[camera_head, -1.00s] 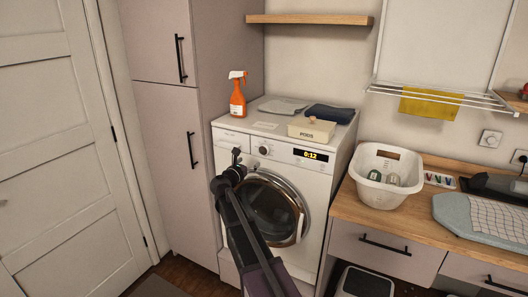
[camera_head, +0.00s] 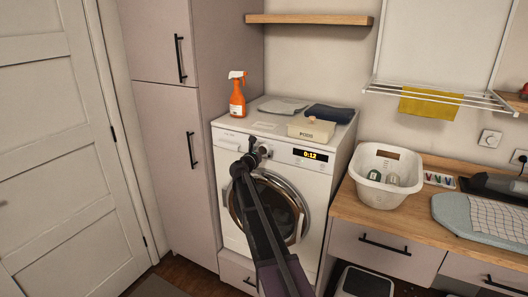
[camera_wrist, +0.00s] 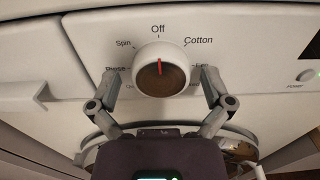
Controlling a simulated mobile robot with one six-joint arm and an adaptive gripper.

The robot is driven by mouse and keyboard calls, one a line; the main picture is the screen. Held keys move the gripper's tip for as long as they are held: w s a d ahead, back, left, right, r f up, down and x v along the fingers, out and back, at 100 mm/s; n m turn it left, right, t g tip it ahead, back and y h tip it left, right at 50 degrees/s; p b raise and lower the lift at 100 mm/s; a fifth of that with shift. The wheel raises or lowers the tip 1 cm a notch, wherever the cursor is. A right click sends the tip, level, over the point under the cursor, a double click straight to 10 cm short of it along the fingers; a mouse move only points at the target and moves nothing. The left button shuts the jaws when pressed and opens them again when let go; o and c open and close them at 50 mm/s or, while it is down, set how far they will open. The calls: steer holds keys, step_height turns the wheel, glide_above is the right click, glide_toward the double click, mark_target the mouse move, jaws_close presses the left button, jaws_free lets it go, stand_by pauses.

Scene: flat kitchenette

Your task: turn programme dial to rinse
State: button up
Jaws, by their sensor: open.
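The programme dial (camera_wrist: 161,80) is a round white knob with a brown face and a red pointer mark. In the wrist view the mark points straight up at "Off". "Spin" is up left and "Cotton" up right; a label at far left, partly hidden by a finger, cannot be read surely. My gripper (camera_wrist: 159,77) is open, one fingertip on each side of the dial; contact is not clear. In the head view, my gripper (camera_head: 255,147) is in front of the washing machine's (camera_head: 228,165) control panel, largely hiding the dial.
The power button (camera_wrist: 305,75) is right of the dial and a drawer front (camera_wrist: 30,65) is left. The display (camera_head: 311,155) reads 0:12. A pods box (camera_head: 312,130), folded cloths (camera_head: 330,113) and an orange spray bottle (camera_head: 237,97) stand on the machine. The round door (camera_head: 290,205) is below.

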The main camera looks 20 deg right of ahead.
steer(key=c, duration=1)
steer(key=shift+d, duration=0.2)
steer(key=shift+c, duration=0.2)
steer(key=shift+a, duration=0.15)
steer(key=shift+m, duration=0.3)
